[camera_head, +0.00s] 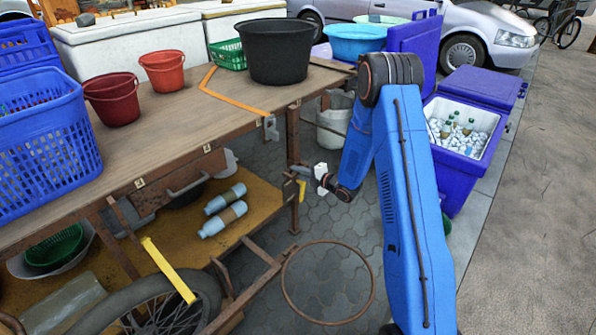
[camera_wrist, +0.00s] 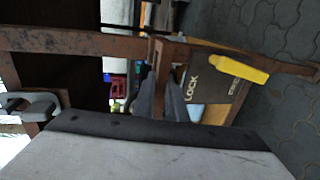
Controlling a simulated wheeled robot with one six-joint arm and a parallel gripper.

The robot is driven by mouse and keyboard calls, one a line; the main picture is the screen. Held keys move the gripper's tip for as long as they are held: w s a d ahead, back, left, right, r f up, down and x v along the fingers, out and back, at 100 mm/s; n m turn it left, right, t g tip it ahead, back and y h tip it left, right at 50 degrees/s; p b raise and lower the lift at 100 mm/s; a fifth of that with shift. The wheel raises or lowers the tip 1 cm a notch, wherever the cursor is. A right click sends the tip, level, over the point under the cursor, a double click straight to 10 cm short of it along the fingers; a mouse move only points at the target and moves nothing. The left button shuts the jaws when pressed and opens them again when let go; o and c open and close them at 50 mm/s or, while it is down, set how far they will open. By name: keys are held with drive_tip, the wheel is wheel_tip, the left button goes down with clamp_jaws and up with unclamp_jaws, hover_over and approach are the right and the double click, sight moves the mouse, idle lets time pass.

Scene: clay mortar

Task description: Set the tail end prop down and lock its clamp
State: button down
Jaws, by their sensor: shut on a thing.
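The tail end prop (camera_head: 294,150) is a rusty brown metal leg at the table's corner. It looks upright, and its lower end appears at the paving. In the wrist view the prop (camera_wrist: 90,43) crosses the picture sideways. My gripper (camera_head: 303,170) is beside the leg; its dark fingertips in the wrist view (camera_wrist: 160,92) close around a short rusty piece at the prop, largely hidden between them. The clamp's yellow lever (camera_wrist: 240,69) lies right of the fingers, beside a dark plate marked LOCK. The lever (camera_head: 301,190) also shows just below my gripper in the head view.
The wooden table (camera_head: 150,140) carries buckets, a blue basket and a black tub (camera_head: 277,50). A lower shelf (camera_head: 255,200) holds bottles. A rusty hoop (camera_head: 328,322) is above or on the paving in front. A blue cooler (camera_head: 455,170) stands at the right.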

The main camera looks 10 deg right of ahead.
drive_tip(key=shift+f, duration=0.1)
drive_tip(key=c, duration=1.8)
unclamp_jaws()
drive_tip(key=shift+d, duration=0.1)
drive_tip(key=v, duration=1.7)
drive_tip(key=shift+s, duration=0.2)
